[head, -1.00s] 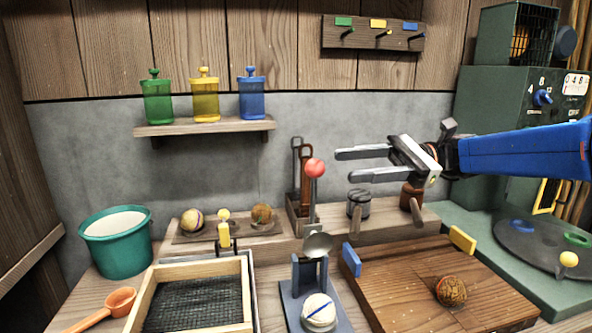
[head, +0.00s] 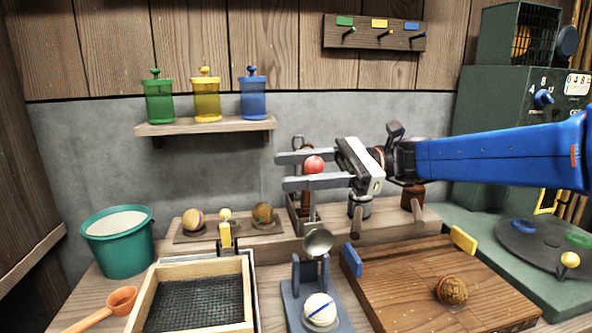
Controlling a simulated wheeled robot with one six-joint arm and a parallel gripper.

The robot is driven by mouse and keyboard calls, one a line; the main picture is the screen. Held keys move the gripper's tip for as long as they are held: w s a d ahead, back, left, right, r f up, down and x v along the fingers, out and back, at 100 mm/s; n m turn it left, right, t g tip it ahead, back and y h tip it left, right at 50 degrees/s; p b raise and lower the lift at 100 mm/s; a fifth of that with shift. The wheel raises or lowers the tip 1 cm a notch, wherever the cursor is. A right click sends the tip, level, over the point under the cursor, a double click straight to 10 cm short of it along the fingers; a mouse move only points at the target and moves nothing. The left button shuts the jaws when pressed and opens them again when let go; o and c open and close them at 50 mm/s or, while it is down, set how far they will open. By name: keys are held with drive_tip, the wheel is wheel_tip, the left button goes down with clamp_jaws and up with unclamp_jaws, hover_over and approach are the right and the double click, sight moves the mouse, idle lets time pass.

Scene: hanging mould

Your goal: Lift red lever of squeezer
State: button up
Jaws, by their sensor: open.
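The squeezer (head: 288,300) stands at the front centre, with a blue-grey base and a round metal press cup (head: 318,242). Its lever rises upright behind the cup and ends in a red ball knob (head: 314,165). A white ball with a blue stripe (head: 320,310) sits on the base below the cup. My gripper (head: 280,171) points left, its two fingers apart, one above the other in the picture.
A wooden board with a brown ball (head: 452,290) and blue and yellow blocks lies right of the squeezer. A framed mesh sieve (head: 195,300) lies left. A shelf (head: 205,126) with coloured jars hangs behind. Tools and small jars stand behind the lever.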

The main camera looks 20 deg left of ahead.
clamp_jaws()
drive_tip(key=shift+m, duration=0.7)
drive_tip(key=shift+w+a, duration=0.45)
drive_tip(key=shift+w, duration=0.25)
drive_tip(key=shift+w+a, duration=0.4)
drive_tip(key=shift+w, duration=0.3)
drive_tip(key=shift+w+a, duration=0.45)
drive_tip(key=shift+w, duration=0.25)
drive_tip(key=shift+r, duration=0.1)
unclamp_jaws()
drive_tip(key=shift+w, duration=0.1)
